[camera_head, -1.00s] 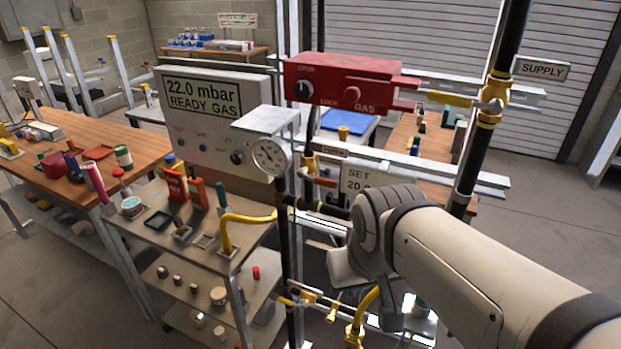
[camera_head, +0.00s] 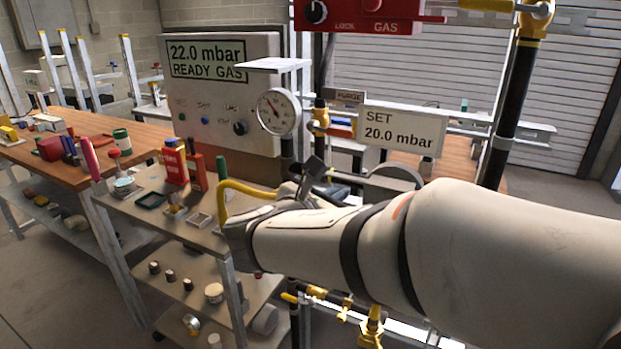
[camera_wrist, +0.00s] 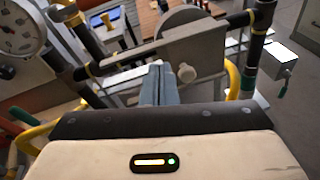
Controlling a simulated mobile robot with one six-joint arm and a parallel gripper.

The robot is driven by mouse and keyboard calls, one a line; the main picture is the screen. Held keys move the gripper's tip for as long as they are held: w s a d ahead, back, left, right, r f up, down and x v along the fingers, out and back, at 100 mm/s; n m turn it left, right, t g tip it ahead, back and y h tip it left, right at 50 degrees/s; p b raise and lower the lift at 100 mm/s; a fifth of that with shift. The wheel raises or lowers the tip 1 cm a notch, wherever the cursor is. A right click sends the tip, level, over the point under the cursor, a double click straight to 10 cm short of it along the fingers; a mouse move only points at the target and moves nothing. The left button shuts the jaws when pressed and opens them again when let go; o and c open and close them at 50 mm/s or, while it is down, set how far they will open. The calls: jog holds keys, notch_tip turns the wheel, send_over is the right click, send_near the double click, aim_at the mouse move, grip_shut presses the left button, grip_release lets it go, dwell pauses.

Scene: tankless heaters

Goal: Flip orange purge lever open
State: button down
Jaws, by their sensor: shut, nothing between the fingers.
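The orange purge lever (camera_head: 341,133) shows in the head view beside a brass valve (camera_head: 320,119), below the small PURGE sign (camera_head: 350,97). It lies roughly level, partly hidden by nearby parts. I cannot make it out clearly in the wrist view. My gripper (camera_head: 315,168) is below the lever and apart from it in the head view, partly hidden by my arm. In the wrist view my gripper's fingers (camera_wrist: 160,84) are shut and empty, pointing toward a grey bracket with a pale knob (camera_wrist: 186,73).
A pressure gauge (camera_head: 278,111) and dark vertical pipe stand left of the valve. The SET 20.0 mbar sign (camera_head: 401,129) is to the right, the red gas box (camera_head: 372,16) above. A yellow hose (camera_head: 230,187) curves near my arm. A tool bench (camera_head: 90,150) is at left.

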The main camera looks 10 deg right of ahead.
aim_at(332, 175)
jog(key=a+n+t, duration=0.1)
jog(key=w+a+n+t, duration=0.1)
jog(key=a, duration=0.1)
jog(key=w+a+n+b, duration=0.1)
jog(key=shift+a+r+n+t, duration=0.3)
jog(key=shift+r+t, duration=0.05)
jog(key=shift+t, duration=0.05)
jog(key=x, duration=1)
jog(key=shift+w+d+r+b, duration=0.1)
jog(key=shift+w+d+b, duration=0.05)
jog(key=shift+b, duration=0.15)
notch_tip(332, 175, up, 2)
jog(key=shift+w+r, duration=0.15)
jog(key=shift+r, duration=0.1)
jog(key=shift+w+d+r+p, duration=0.15)
jog(key=shift+r+p, duration=0.15)
jog(key=shift+r, duration=0.2)
